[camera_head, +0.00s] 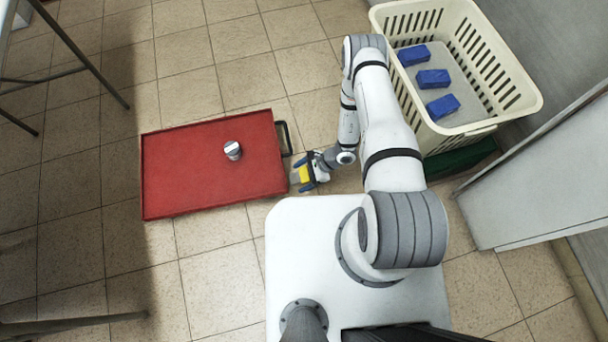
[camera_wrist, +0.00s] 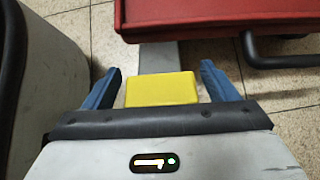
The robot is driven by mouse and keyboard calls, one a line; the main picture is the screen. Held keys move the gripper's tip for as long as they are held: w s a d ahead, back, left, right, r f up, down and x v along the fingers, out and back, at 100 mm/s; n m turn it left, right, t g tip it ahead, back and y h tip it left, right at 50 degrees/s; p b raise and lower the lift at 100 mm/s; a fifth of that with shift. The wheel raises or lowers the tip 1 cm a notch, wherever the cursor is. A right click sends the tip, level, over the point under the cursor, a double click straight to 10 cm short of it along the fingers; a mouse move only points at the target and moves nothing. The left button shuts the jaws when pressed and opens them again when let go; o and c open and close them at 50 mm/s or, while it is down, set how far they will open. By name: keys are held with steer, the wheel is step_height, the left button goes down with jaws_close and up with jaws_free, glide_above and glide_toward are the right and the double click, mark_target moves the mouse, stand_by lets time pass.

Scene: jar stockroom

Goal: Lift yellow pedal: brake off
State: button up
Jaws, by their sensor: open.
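The yellow pedal (camera_head: 305,174) sits at the near right side of a red cart (camera_head: 190,195), on a grey bar that reaches under the cart. In the wrist view the pedal (camera_wrist: 161,89) lies between the two blue fingers of my gripper (camera_wrist: 160,82). The fingers are open, with a gap on each side of the pedal. In the head view my gripper (camera_head: 304,175) is low at the cart's right edge. Whether the fingers are at the pedal's height is hard to tell.
A silver jar (camera_head: 232,150) stands on the cart. The cart's black handle (camera_head: 284,138) is just beyond my gripper. A cream crate (camera_head: 492,122) with blue blocks (camera_head: 433,79) stands at the right, beside a grey cabinet (camera_head: 540,175). Table legs (camera_head: 85,60) stand at the left.

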mark_target(307, 174)
steer(key=p+v, duration=0.1)
steer(key=v, duration=0.6)
steer(key=shift+d+r+p, duration=0.1)
steer(key=shift+p, duration=0.2)
